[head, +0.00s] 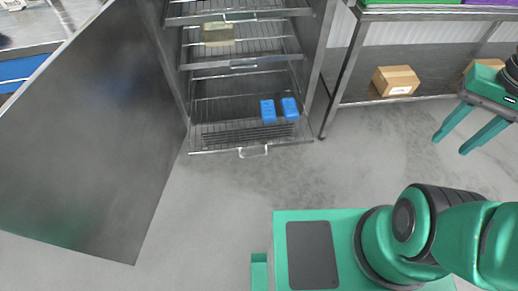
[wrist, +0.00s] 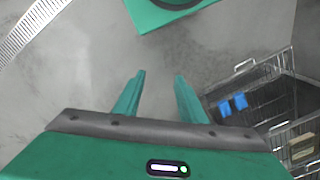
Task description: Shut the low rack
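The low rack (head: 222,150) is a wire shelf at the bottom of the open steel cabinet. It appears slid out toward me, with its front edge and small handle (head: 253,152) near the floor. Two blue items (head: 268,111) stand toward its right side. The low rack (wrist: 274,98) and the blue items (wrist: 232,104) also show at the right of the wrist view. My gripper (head: 450,145) is well to the right of the cabinet, apart from the rack. Its two fingers are spread and empty, also in the wrist view (wrist: 160,76).
The large cabinet door (head: 90,130) stands wide open on the left. Higher racks (head: 245,63) are in the cabinet, one bearing a yellowish block (head: 218,34). A steel table (head: 430,14) with cardboard boxes (head: 396,80) on its lower shelf stands right. Floor before the rack is clear.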

